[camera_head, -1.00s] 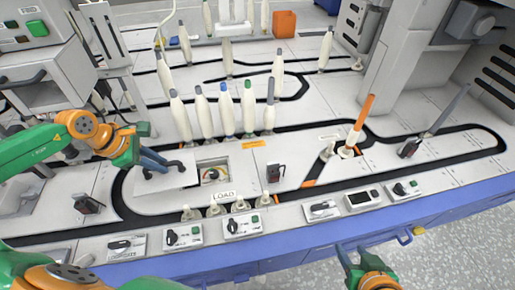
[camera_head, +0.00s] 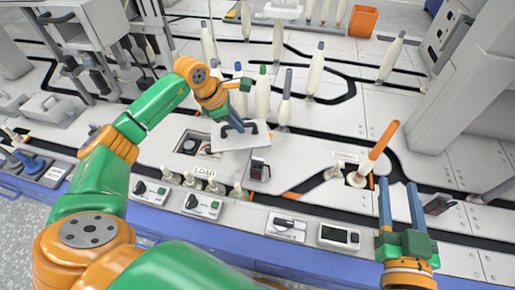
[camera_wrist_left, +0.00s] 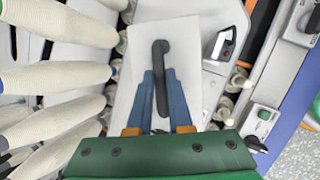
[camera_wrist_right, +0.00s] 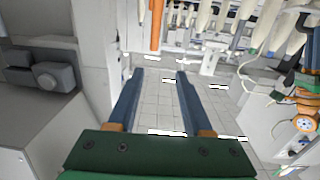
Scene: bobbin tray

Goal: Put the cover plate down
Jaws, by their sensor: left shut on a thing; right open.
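The cover plate (camera_head: 222,141) is a flat white plate with a black bar handle (camera_head: 252,128). My left gripper (camera_head: 238,127) is shut on this handle. The plate also shows in the left wrist view (camera_wrist_left: 133,68), with the handle between the fingers (camera_wrist_left: 160,90). The plate is right of the square opening (camera_head: 192,144) in the table, behind the LOAD label (camera_head: 205,173). The opening shows uncovered. Whether the plate touches the table I cannot tell. My right gripper (camera_head: 399,184) is open and empty at the front right.
White bobbins (camera_head: 262,98) stand close behind the plate. A small black device (camera_head: 259,170) is just in front of it. Switch boxes (camera_head: 202,204) line the front edge. Some pale tabletop (camera_head: 320,130) is bare right of the plate.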

